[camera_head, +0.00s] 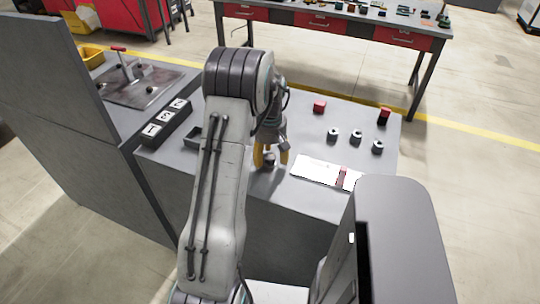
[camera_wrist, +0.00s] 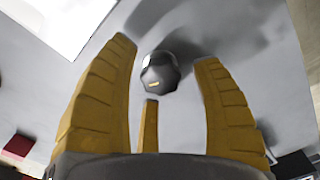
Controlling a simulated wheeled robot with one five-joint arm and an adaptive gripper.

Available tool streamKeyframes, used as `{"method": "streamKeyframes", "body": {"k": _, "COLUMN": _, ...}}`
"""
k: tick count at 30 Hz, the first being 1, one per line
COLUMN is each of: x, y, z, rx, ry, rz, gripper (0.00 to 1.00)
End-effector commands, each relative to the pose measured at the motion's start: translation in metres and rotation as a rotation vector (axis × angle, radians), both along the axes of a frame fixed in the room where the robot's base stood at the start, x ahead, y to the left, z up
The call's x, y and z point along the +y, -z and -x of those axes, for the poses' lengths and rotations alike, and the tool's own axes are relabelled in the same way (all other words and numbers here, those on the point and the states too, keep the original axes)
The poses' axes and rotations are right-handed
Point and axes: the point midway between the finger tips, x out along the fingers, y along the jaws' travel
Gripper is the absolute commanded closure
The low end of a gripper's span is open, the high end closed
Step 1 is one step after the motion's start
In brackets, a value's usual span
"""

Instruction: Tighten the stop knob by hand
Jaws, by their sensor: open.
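A small dark grey knob with a light patch (camera_wrist: 160,74) stands on the grey bench top, ahead of and between my fingertips in the wrist view. In the head view a dark knob (camera_head: 268,162) shows under my gripper, partly covered by it. I cannot tell from a label that it is the stop knob. My gripper (camera_head: 271,153) has yellow fingers, spread apart and pointing down at the bench. In the wrist view my gripper (camera_wrist: 165,54) is open, with a gap between each finger and the knob; no contact shows.
A white plate (camera_head: 315,171) with a reddish piece (camera_head: 342,178) lies right of my gripper. Several round metal parts, a red block (camera_head: 319,106) and another red-topped block (camera_head: 384,116) stand farther back. A dark tray (camera_head: 194,138) and a row of labelled blocks (camera_head: 165,122) are left.

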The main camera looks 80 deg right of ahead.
Motion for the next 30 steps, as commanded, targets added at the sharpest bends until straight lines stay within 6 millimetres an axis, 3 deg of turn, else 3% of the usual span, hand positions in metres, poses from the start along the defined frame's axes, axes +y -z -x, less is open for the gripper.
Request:
{"method": "streamKeyframes", "body": {"k": 11, "x": 0.0003, "y": 0.0028, "z": -0.0001, "rx": 0.0, "ry": 0.0, "rz": 0.0, "gripper": 0.39}}
{"method": "streamKeyframes", "body": {"k": 30, "x": 0.0007, "y": 0.0029, "z": 0.0, "rx": -0.001, "ry": 0.0, "rz": -0.002, "gripper": 0.96}}
